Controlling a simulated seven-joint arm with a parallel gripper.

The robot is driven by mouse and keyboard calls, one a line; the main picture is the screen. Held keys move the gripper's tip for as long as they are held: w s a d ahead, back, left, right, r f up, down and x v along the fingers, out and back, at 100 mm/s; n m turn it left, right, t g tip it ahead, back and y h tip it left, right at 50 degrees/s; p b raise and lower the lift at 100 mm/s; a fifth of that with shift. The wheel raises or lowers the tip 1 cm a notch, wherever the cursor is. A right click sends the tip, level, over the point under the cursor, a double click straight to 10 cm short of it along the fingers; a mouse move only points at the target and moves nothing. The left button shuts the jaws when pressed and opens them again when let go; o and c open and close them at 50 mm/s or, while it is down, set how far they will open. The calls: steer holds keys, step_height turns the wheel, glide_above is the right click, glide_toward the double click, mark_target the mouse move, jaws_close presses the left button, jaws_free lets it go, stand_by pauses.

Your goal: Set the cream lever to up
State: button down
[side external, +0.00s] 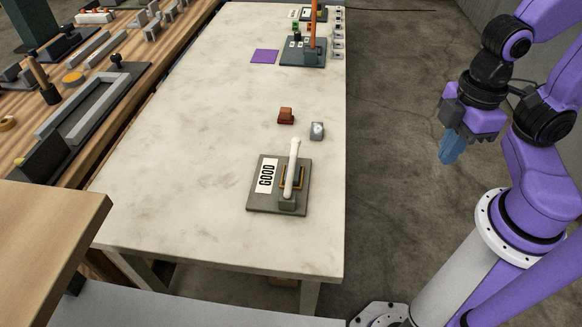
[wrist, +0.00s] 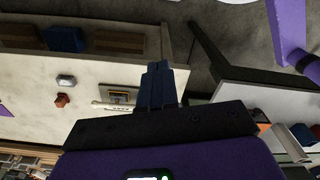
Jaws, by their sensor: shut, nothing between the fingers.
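The cream lever (side external: 292,166) stands on a dark grey base plate (side external: 262,205) near the front end of the pale table. Its stick rises from a grey block at the plate's near side and leans toward the far side in the side view. A white label reading "GOOD" (side external: 266,175) lies beside it on the plate. The lever also shows in the wrist view (wrist: 108,105), partly behind my fingers. My gripper (side external: 450,150) hangs over the floor to the right of the table, well apart from the lever. Its blue fingers (wrist: 157,85) are together and empty.
A brown-red block (side external: 286,116) and a small grey item (side external: 317,130) stand just beyond the lever plate. A purple square (side external: 264,56) and a dark fixture with an orange post (side external: 314,40) are at the far end. The table (side external: 190,150) is clear left of the lever.

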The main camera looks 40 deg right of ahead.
steer(key=c, duration=1.4)
jaws_free()
steer(key=o, duration=0.4)
steer(key=w+a+m, duration=0.2)
steer(key=w, duration=0.1)
steer(key=w+a+r+m, duration=0.1)
steer(key=shift+w+a+m, duration=0.25)
steer(key=shift+w+m, duration=0.05)
steer(key=shift+w, duration=0.1)
steer(key=shift+c, duration=0.2)
steer(key=m, duration=1.8)
glide_above(294, 150)
step_height(294, 150, down, 3)
step_height(294, 150, down, 17)
steer(key=shift+r, duration=0.2)
jaws_close()
